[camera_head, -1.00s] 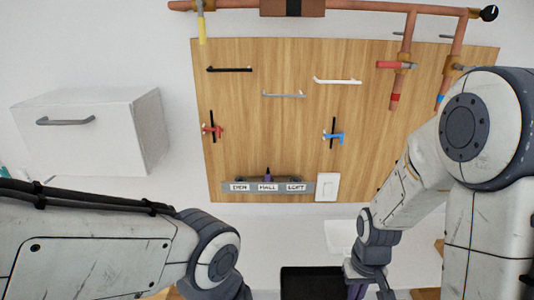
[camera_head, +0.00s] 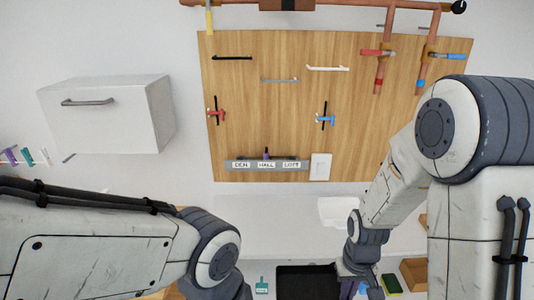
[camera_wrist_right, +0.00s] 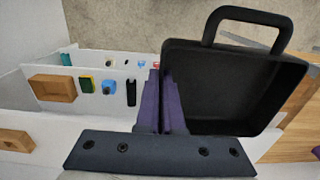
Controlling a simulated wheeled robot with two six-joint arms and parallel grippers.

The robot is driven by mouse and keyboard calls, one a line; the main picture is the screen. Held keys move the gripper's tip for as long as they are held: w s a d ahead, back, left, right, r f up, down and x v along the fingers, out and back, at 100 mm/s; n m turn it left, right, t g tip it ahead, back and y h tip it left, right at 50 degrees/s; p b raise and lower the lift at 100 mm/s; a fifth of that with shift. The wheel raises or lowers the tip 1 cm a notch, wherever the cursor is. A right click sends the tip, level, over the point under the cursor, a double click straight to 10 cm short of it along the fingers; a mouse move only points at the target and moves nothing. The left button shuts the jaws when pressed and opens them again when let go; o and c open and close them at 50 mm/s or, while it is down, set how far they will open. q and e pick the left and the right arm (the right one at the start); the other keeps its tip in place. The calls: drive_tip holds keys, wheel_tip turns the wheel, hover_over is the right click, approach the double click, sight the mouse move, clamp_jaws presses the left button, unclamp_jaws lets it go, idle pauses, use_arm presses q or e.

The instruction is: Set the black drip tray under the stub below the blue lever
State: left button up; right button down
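The black drip tray (camera_head: 304,283) is at the bottom of the head view, partly cut off. In the right wrist view the tray (camera_wrist_right: 228,88) has a loop handle at its far side. My right gripper (camera_wrist_right: 160,92) has its purple fingers close together on the tray's left wall, pinching it; it also shows in the head view (camera_head: 352,289). The blue lever (camera_head: 447,56) is on the right copper branch pipe at upper right. Its stub (camera_head: 420,86) hangs below with a blue band. My left gripper is out of view below the frame.
A red lever (camera_head: 377,52) sits on the neighbouring pipe. A separate blue handle (camera_head: 326,119) is on the wooden board (camera_head: 270,130). A white cabinet (camera_head: 108,116) is at left. A sponge (camera_head: 391,284) and a wooden block (camera_head: 415,274) lie right of the tray.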

drive_tip(key=w+f+b, duration=0.3)
drive_tip(key=f, duration=0.7)
drive_tip(key=shift+a, duration=0.35)
drive_tip(key=shift+d, duration=0.1)
